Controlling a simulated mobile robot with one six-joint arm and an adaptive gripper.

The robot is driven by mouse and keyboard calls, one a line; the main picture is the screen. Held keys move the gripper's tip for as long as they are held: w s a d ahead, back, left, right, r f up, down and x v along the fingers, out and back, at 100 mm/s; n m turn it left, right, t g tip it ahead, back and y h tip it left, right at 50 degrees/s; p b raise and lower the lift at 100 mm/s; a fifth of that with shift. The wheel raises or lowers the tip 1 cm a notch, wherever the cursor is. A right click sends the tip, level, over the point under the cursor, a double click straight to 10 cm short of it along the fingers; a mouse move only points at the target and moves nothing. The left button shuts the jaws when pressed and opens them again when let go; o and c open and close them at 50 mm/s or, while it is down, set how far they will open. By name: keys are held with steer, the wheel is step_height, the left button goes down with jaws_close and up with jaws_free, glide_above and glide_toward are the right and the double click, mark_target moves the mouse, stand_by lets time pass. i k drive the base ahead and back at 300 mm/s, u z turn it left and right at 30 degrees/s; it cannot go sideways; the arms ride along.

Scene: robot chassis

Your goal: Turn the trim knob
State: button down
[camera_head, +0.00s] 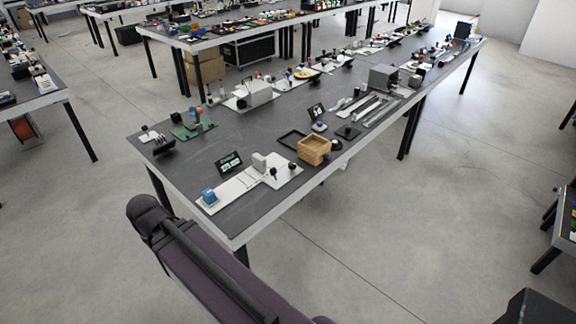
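I cannot single out the trim knob at this size. Small dark knob-like parts (273,172) stand on a white plate (233,190) near the front of the long dark table (225,140). The same plate carries a blue block (209,195) and a light grey block (259,161). A small dark display (230,162) stands just behind it. My gripper is not seen.
A wooden box (314,150) stands right of the plate. Behind are a green-based device (192,124), a white machine (255,93) and a grey machine (383,77). Other loaded tables stand behind and at both sides. The floor (400,220) right of the table is clear.

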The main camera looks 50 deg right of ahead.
mark_target(292, 164)
steer(key=z, duration=1.45)
steer(key=k, duration=0.95)
steer(key=i, duration=0.8)
steer(key=z, duration=0.05)
